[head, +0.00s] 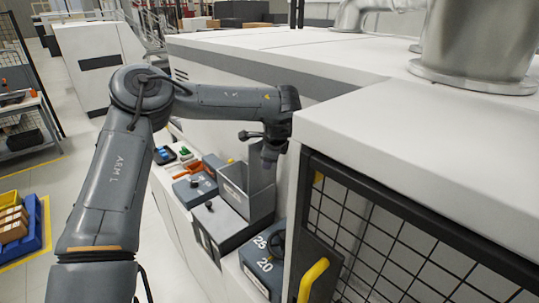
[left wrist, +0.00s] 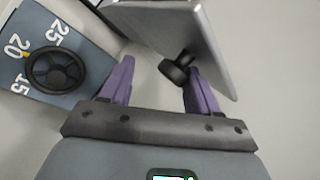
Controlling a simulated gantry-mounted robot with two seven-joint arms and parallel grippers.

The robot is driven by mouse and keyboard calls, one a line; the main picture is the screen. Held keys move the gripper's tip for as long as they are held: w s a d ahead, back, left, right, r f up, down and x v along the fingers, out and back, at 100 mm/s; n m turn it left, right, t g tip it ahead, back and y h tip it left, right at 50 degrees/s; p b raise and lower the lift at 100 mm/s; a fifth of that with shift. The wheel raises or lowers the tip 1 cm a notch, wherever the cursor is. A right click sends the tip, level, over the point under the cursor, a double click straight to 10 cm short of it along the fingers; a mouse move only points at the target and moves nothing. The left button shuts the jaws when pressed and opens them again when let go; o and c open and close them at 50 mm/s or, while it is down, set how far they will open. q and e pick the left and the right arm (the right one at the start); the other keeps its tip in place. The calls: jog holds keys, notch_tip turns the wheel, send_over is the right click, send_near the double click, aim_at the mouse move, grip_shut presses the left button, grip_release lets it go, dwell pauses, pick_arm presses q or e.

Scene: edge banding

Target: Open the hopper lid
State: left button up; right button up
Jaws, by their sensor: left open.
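The hopper (head: 246,204) is a grey metal box on the machine's side ledge. Its top appears open, with the grey lid (head: 262,178) standing up at its far side, partly hidden by my wrist. In the left wrist view the lid (left wrist: 202,38) is a tilted grey plate with a black knob (left wrist: 176,70) on it. My left gripper (left wrist: 158,63) has its purple fingers apart. The knob lies near the right fingertip; I cannot tell whether they touch. In the head view my left gripper (head: 268,152) is beside the lid, its fingers mostly hidden. My right gripper is not in view.
A blue-grey dial box (head: 262,262) marked 20 and 25 stands in front of the hopper; its black handwheel (left wrist: 54,69) shows in the left wrist view. A mesh door (head: 400,245) with a yellow handle (head: 313,281) is close on the right. Small coloured parts (head: 185,153) lie behind.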

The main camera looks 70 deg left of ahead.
pick_arm(q)
jog(key=shift+w+d, duration=0.1)
jog(key=b+v, duration=0.2)
jog(key=v, duration=0.8)
jog(key=shift+d+r, duration=0.2)
jog(key=shift+r, duration=0.05)
dwell(0.3)
